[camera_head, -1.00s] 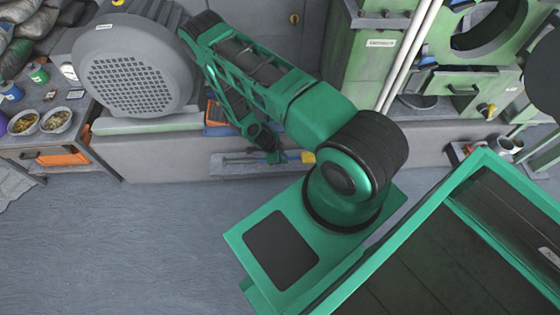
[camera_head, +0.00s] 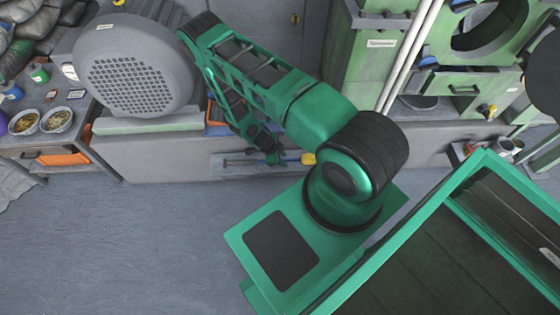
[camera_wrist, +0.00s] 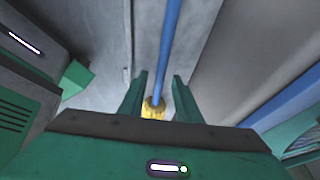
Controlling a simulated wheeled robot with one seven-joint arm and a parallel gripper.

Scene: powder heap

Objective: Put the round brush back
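A brush with a thin blue handle (camera_wrist: 168,45) and a yellow end (camera_wrist: 153,108) shows in the wrist view. I take it to be the round brush; its bristles cannot be made out. In the head view the fingers are small and partly hidden by my arm.
A large grey motor (camera_head: 135,65) stands on a bench left of my arm. Two bowls (camera_head: 57,120) sit on the side table at far left. A green machine (camera_head: 470,80) with pale pipes stands at the right. The floor (camera_head: 130,240) at lower left is clear.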

